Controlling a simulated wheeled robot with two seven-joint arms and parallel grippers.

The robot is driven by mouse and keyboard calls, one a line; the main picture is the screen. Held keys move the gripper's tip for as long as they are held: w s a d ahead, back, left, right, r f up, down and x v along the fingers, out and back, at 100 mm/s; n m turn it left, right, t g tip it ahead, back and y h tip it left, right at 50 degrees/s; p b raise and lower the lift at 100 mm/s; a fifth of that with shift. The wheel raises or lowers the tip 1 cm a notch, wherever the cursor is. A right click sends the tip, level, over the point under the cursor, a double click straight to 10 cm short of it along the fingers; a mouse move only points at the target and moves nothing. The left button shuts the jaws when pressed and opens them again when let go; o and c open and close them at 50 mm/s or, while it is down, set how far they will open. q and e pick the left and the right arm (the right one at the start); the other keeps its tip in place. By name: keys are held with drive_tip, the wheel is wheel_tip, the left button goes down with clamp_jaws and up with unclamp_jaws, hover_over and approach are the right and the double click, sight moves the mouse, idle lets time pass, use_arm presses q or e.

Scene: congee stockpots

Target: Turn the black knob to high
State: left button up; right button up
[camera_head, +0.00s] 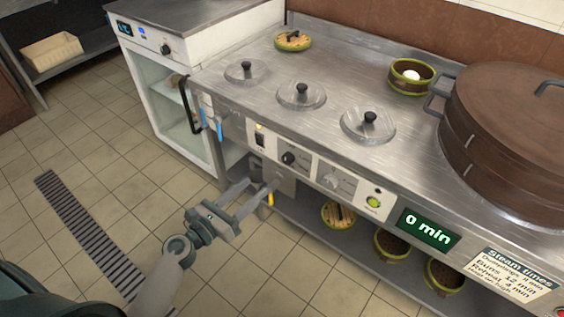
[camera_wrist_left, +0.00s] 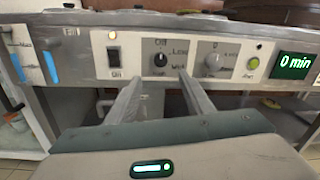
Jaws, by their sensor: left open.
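The black knob (camera_head: 289,158) is on the front panel of the steel counter, between a black rocker switch (camera_head: 261,138) and a grey knob (camera_head: 331,180). In the left wrist view the black knob (camera_wrist_left: 160,60) has small labels around it; "Off" is above and "Low" at upper right. Its exact pointer angle is too small to tell. My left gripper (camera_head: 262,186) is open and empty, in front of the panel and below the black knob. In the wrist view its fingertips (camera_wrist_left: 160,79) are spread to either side below the knob, apart from it.
A green button (camera_head: 373,203) and a "0 min" display (camera_head: 429,229) are further right on the panel. Lidded wells top the counter beside a large brown steamer (camera_head: 520,135). The tiled floor at left is open.

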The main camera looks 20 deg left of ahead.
sight(285, 161)
use_arm(q)
drive_tip(key=x, duration=1.3)
drive_tip(key=shift+w+d+p, duration=0.15)
drive_tip(key=shift+p, duration=0.2)
drive_tip(key=shift+c, duration=0.5)
drive_tip(key=c, duration=0.9)
